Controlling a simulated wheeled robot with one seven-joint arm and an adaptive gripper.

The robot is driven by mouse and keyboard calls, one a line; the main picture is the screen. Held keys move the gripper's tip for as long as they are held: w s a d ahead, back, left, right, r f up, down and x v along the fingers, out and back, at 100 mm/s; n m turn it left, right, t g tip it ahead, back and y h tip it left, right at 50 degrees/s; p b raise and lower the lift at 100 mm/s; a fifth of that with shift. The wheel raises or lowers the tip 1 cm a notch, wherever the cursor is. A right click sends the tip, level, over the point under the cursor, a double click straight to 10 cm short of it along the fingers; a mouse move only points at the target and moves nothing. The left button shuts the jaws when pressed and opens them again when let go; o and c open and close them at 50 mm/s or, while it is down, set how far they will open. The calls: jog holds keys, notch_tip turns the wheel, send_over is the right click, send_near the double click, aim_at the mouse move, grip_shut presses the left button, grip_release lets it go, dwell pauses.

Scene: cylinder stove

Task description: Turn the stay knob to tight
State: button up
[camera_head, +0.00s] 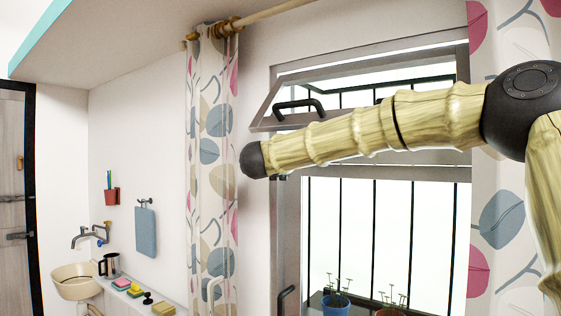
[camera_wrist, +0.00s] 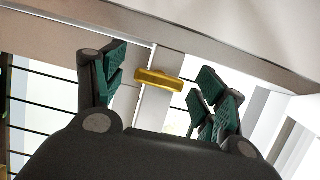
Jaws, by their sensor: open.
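A yellow-gold knob (camera_wrist: 158,79), which looks like the stay knob, shows in the wrist view on a pale frame bar. It is wide and flat, and lies slightly tilted in the picture. My gripper (camera_wrist: 160,74) is open, with one green-padded finger left of the knob and the other to its right. There are visible gaps on both sides in the picture; I cannot tell how far the fingertips are from the knob in depth. In the head view my arm crosses the window, and I cannot make out the gripper or the knob there.
The upper window sash (camera_head: 362,82) is tilted open, with a black handle (camera_head: 300,107). A patterned curtain (camera_head: 212,180) hangs left of the window. Dark bars stand behind the window.

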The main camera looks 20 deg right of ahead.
jog(key=shift+s, duration=0.1)
jog(key=v, duration=1.1)
jog(key=shift+s+a, duration=0.15)
jog(key=shift+s, duration=0.2)
